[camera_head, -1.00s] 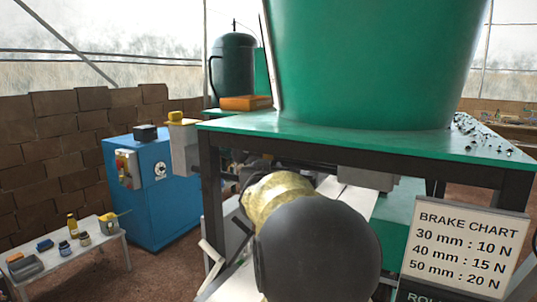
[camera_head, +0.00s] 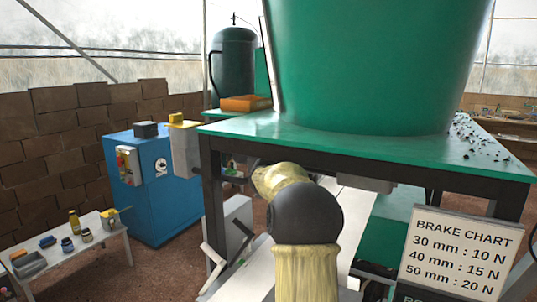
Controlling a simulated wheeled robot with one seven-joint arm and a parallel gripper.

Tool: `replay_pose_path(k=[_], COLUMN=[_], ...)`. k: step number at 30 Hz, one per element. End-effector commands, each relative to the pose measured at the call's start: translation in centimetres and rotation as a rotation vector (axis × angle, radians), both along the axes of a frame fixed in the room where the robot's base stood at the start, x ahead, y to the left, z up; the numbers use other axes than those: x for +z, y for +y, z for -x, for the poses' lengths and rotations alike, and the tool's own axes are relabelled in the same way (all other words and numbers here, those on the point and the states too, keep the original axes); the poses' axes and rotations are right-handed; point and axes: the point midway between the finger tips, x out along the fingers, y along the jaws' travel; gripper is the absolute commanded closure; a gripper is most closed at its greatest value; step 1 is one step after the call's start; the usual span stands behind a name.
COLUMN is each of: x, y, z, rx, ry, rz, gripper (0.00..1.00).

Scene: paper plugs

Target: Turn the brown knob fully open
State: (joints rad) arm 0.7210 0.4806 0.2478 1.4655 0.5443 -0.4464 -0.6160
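I cannot make out a brown knob in the head view. My own arm, a dark grey joint with pale yellow sleeves, rises from the bottom middle and reaches under the green-topped table (camera_head: 300,128). My gripper is not visible; the far end of the arm is hidden behind the joint and sleeve. A blue cabinet (camera_head: 165,205) at the left bears a pale panel with a red part and a small round black-and-white dial (camera_head: 160,166). Small dark fittings (camera_head: 233,174) show beside the table's left leg, too small to tell apart.
A large green bin (camera_head: 370,60) stands on the table, with an orange block (camera_head: 246,103) at its left. A brake chart sign (camera_head: 460,250) is at the lower right. A low white table (camera_head: 105,243) with jars stands at the left. Brown floor shows between it and the cabinet.

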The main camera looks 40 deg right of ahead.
Motion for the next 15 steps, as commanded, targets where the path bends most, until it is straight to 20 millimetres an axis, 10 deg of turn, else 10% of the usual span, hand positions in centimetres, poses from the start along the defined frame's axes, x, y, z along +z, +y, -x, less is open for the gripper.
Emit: replay_pose_path(k=[8,15], x=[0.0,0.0], y=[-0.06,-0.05], z=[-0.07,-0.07], rx=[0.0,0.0], ry=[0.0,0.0], rz=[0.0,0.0], gripper=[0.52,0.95])
